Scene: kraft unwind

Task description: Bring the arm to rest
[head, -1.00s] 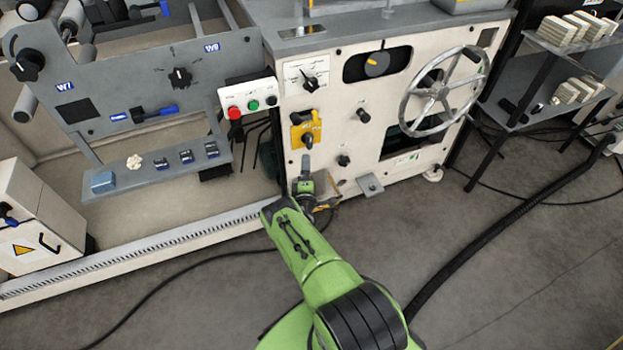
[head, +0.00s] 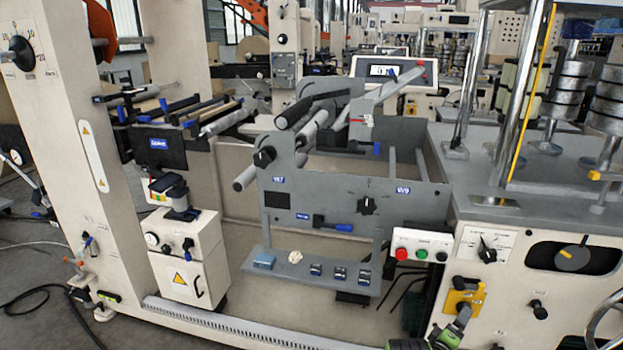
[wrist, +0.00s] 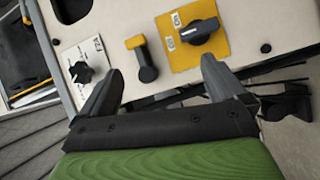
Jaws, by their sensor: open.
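My gripper (wrist: 161,66) is open in the wrist view, its two dark fingers spread with nothing between them. Beyond them is a pale machine panel (wrist: 120,20). It carries a yellow plate (wrist: 179,54) with a black rotary switch (wrist: 201,32), a black lever with a yellow end (wrist: 145,62) and a black knob on a white label (wrist: 82,71). In the head view a small part of my green arm (head: 447,336) shows at the bottom edge, below the yellow switch plate (head: 463,302). The rest of the arm is out of that view.
A button box (head: 422,245) with red, green and black buttons sits left of the panel. A grey ledge (head: 310,275) holds small blue items. A handwheel (head: 606,318) is partly cut off at the right. A white cabinet (head: 190,262) stands at left. Cables lie on the floor.

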